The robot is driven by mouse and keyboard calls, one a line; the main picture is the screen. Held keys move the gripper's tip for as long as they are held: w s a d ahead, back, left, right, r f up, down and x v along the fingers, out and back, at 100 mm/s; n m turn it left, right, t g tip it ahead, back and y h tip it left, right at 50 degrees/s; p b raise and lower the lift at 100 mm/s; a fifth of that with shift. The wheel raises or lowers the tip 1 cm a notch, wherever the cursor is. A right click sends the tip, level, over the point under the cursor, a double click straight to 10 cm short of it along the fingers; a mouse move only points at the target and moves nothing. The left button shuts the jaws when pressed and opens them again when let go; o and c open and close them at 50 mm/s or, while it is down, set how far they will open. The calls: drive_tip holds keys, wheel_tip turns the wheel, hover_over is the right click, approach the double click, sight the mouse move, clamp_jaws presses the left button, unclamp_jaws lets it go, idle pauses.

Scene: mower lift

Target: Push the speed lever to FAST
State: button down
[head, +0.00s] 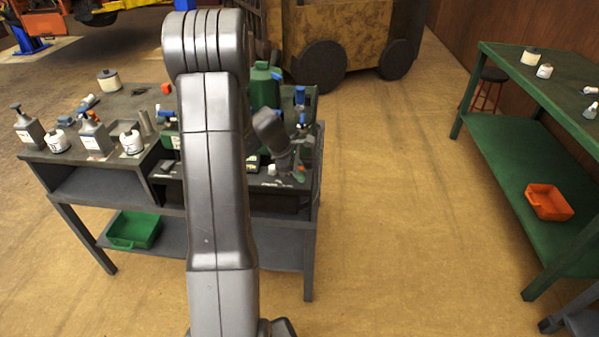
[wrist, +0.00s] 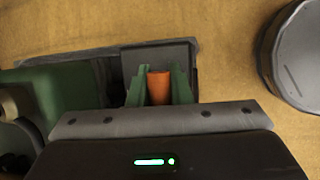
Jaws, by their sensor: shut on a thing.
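My gripper (wrist: 158,84) shows in the wrist view with its two green fingers shut on an orange cylindrical piece (wrist: 158,86), which looks like the speed lever's handle. A grey block lies behind it, and green machine bodywork (wrist: 62,98) is at the left. In the head view my gripper (head: 299,177) is low over the right end of the dark workbench, at the machine's front. The green machine (head: 264,88) is largely hidden behind my arm. I cannot make out the lever's markings or its exact position.
The workbench (head: 60,168) carries pump bottles (head: 95,135), white-capped jars (head: 131,143) and small tools at the left. A green bin (head: 133,230) sits on its lower shelf. A green table (head: 490,135) with an orange bin (head: 548,202) stands right. The floor between is clear.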

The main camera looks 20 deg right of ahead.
drive_tip(key=shift+r+g+p, duration=0.25)
drive_tip(key=shift+g+p, duration=0.05)
drive_tip(key=shift+p, duration=0.7)
drive_tip(key=p, duration=0.3)
drive_tip(key=g+y+p, duration=0.1)
drive_tip(key=p, duration=0.2)
drive_tip(key=shift+w+d+r+g, duration=0.1)
drive_tip(key=shift+w+d+g, duration=0.1)
drive_tip(key=shift+w+g, duration=0.1)
drive_tip(key=p, duration=0.1)
drive_tip(key=g+p, duration=0.1)
drive_tip(key=p, duration=0.1)
drive_tip(key=shift+w+d+n+y, duration=0.2)
drive_tip(key=shift+n+y, duration=0.1)
drive_tip(key=shift+y, duration=0.1)
drive_tip(key=shift+w+f+g+p, duration=0.1)
drive_tip(key=shift+f+g+p, duration=0.2)
drive_tip(key=shift+p, duration=0.15)
drive_tip(key=c, duration=1.3)
unclamp_jaws()
drive_tip(key=shift+r, duration=0.15)
drive_tip(key=shift+w, duration=0.1)
